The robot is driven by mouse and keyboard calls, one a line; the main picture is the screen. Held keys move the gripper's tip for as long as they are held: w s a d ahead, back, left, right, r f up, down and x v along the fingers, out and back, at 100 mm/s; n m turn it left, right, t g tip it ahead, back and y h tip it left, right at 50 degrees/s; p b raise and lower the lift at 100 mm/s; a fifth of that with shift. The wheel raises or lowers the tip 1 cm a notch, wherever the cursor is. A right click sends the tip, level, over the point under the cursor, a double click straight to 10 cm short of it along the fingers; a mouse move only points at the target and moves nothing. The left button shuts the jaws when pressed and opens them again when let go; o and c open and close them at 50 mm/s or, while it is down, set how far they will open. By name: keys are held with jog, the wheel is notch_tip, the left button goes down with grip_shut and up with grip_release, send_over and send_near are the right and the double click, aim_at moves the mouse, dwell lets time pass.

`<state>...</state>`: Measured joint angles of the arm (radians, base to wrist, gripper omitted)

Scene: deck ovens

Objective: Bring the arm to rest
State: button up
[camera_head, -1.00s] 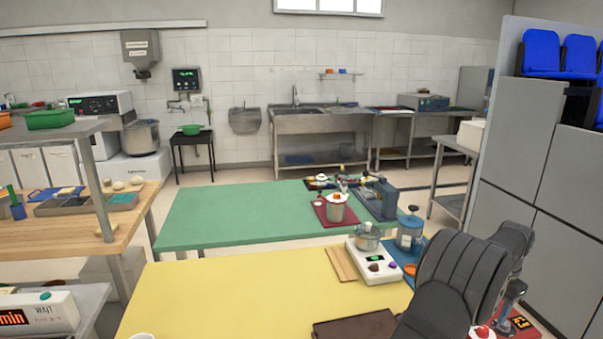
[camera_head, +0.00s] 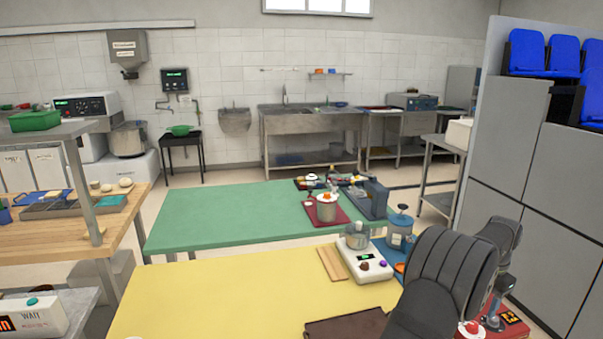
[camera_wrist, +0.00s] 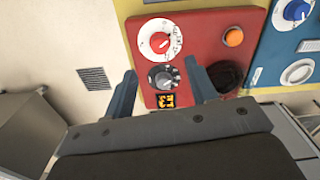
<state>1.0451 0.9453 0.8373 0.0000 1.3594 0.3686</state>
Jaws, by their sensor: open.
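My gripper shows in the wrist view (camera_wrist: 160,90), with its two blue-grey fingers spread apart and nothing between them but the view of a red panel. The red control panel (camera_wrist: 188,50) lies beyond the fingertips. It carries a white-and-red dial (camera_wrist: 160,40), a black knob (camera_wrist: 163,77) and an orange button (camera_wrist: 233,37). The fingers look apart from the knobs, though the gap is hard to judge. In the head view my arm is at the lower right, with the gripper (camera_head: 492,318) partly hidden beyond it, near the red panel (camera_head: 510,325).
A blue panel (camera_wrist: 285,50) with dials sits beside the red one. On the yellow table (camera_head: 220,295) are a white scale (camera_head: 375,268), a wooden board (camera_head: 331,264) and a brown tray (camera_head: 345,328). The green table (camera_head: 220,220) stands behind. Grey cabinets (camera_head: 560,190) rise at right.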

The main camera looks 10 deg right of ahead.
notch_tip(320, 180, down, 7)
jog(key=shift+f, duration=0.45)
jog(key=n, duration=0.7)
jog(key=shift+r, duration=0.1)
notch_tip(320, 180, up, 12)
jog(key=shift+o, duration=0.5)
